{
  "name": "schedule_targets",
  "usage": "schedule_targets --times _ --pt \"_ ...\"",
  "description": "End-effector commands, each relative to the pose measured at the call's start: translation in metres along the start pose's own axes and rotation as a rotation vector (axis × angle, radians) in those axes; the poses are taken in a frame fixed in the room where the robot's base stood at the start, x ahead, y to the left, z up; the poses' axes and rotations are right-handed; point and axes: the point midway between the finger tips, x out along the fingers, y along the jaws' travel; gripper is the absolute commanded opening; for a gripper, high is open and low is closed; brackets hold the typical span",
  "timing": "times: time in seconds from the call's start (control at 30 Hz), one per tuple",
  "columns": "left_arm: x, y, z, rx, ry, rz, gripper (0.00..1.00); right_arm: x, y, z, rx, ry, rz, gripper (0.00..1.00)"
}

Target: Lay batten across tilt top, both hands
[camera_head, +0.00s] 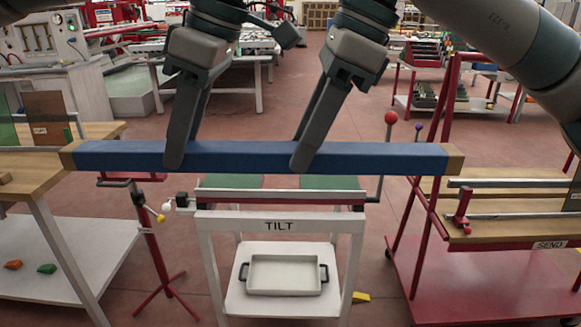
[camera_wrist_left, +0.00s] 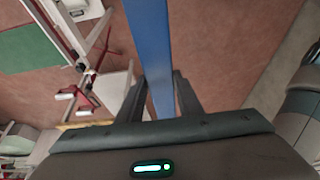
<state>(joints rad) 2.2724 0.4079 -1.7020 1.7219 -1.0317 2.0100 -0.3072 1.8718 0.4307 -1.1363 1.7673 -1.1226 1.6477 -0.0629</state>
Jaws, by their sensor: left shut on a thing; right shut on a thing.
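The batten (camera_head: 240,155) is a long blue bar with bare wooden ends, held level in the head view. My left gripper (camera_head: 174,160) is shut on it left of its middle. My right gripper (camera_head: 302,165) is shut on it right of its middle. In the left wrist view the batten (camera_wrist_left: 150,40) runs between the fingers of my left gripper (camera_wrist_left: 160,100). The tilt top (camera_head: 280,196), with green pads and a red rail on a white frame labelled TILT, shows below and behind the batten. The batten hides part of it, and contact between them cannot be told.
A wooden table (camera_head: 30,172) stands at the left, near the batten's left end. A red trolley (camera_head: 490,262) with rails stands at the right, near its right end. A red stand (camera_head: 155,255) is left of the tilt frame. A white tray (camera_head: 284,274) lies on its lower shelf.

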Motion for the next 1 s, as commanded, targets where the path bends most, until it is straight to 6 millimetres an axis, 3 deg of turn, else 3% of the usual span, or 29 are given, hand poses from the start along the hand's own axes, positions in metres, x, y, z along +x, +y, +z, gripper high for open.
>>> schedule_targets --times 0.73,1.0 --pt "0.0005 0.0011 0.0005 0.000 -0.001 0.000 0.00 0.0004 -0.0008 0.0004 -0.001 -0.002 0.000 0.00" --pt "0.0093 0.0085 0.0038 0.000 0.000 -0.002 0.00 0.0092 -0.0081 -0.0033 0.000 -0.002 0.002 0.00"
